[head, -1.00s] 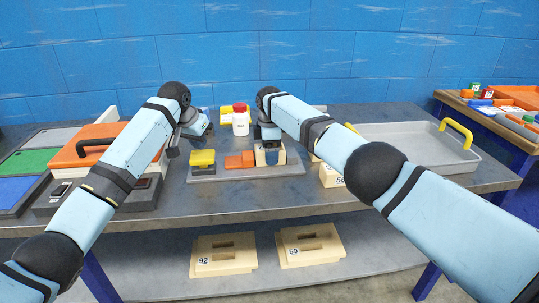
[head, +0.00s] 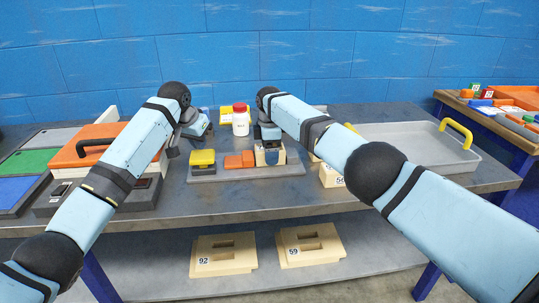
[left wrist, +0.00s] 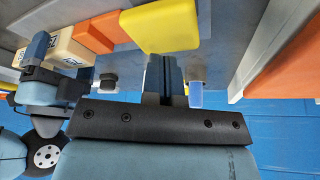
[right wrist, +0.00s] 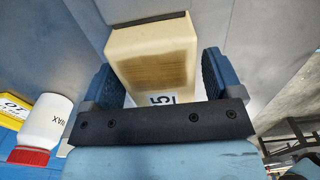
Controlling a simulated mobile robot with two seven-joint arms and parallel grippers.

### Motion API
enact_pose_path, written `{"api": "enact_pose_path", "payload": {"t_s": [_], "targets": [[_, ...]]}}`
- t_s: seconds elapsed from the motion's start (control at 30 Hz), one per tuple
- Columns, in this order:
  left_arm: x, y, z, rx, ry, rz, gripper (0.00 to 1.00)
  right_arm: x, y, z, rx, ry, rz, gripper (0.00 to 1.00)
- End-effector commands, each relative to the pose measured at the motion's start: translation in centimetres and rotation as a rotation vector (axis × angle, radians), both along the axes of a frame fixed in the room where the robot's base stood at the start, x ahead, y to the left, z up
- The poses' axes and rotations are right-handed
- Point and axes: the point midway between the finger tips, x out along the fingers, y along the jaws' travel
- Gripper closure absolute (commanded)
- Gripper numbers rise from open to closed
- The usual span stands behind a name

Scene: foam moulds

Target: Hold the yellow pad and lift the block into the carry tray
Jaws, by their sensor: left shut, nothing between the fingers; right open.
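The yellow pad (head: 202,157) sits on a dark base at the left of a grey board; it also shows in the left wrist view (left wrist: 160,31). The beige block (head: 261,157) stands at the board's right part. In the right wrist view the block (right wrist: 153,55) lies between the fingers of my open right gripper (right wrist: 156,85); its label is partly hidden. The grey carry tray (head: 408,134) with yellow handles is empty at the right.
Orange pieces (head: 240,161) lie between pad and block. A white bottle with a red cap (head: 240,124) stands behind. A numbered beige block (head: 330,176) stands between the board and the tray. An orange-lidded case (head: 92,147) is at the left.

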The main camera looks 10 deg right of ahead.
Motion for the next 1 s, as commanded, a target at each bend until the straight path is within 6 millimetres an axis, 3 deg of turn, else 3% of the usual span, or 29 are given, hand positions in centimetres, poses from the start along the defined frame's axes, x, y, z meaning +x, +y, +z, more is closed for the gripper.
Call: {"api": "enact_pose_path", "payload": {"t_s": [1.0], "targets": [[0.0, 0.0, -1.1, 0.0, 0.0, 0.0, 1.0, 0.0, 0.0, 0.0, 0.0, 0.0, 0.0, 0.15]]}}
